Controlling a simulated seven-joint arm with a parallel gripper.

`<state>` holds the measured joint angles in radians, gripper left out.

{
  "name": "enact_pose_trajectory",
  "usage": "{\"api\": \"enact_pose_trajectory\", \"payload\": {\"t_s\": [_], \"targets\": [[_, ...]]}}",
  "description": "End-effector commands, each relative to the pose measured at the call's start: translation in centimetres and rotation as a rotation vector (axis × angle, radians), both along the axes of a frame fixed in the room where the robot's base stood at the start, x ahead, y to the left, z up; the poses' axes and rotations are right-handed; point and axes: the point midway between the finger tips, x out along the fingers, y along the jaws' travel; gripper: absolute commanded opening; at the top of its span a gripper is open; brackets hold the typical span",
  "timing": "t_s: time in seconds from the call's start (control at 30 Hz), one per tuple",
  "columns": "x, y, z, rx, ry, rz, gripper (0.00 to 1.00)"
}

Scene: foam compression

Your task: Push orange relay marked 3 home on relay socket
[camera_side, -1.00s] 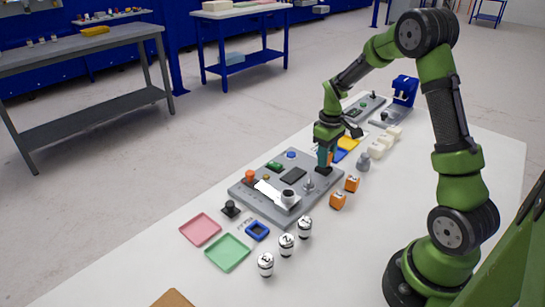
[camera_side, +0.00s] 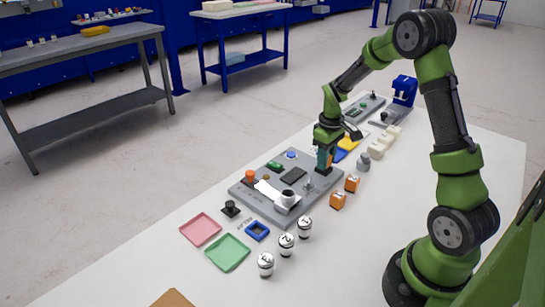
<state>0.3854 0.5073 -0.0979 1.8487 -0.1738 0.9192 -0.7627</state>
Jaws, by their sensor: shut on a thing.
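My gripper (camera_side: 324,168) points down at the right rear corner of the grey panel (camera_side: 248,200), with its fingers at the panel's surface. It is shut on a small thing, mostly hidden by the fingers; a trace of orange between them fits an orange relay. The mark on it cannot be read. The relay socket under the fingers is hidden, so I cannot tell how deep the relay sits. Two other orange relays, a nearer one (camera_side: 337,201) and a farther one (camera_side: 352,183), stand on the white table right of the panel.
The panel carries an orange button (camera_side: 250,175), a green part (camera_side: 274,166), a blue button (camera_side: 291,154) and a dark plate (camera_side: 293,175). Several silver cylinders (camera_side: 286,243) stand in front. Pink (camera_side: 200,231) and green (camera_side: 228,253) trays lie at left. White blocks (camera_side: 377,150) stand behind right.

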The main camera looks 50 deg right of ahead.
Motion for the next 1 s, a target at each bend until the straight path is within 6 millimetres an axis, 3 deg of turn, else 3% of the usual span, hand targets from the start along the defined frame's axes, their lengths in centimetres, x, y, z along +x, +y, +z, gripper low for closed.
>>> {"api": "enact_pose_trajectory", "payload": {"t_s": [0.43, 0.47, 0.63, 1.0], "targets": [[-0.02, 0.0, -0.94, 0.0, 0.001, 0.0, 0.04], [-0.01, 0.0, -0.91, 0.0, 0.0, 0.0, 0.38], [-0.01, 0.0, -0.89, 0.0, 0.0, 0.0, 0.63], [0.06, -0.03, -0.3, -0.001, -0.003, 0.001, 0.63]]}}
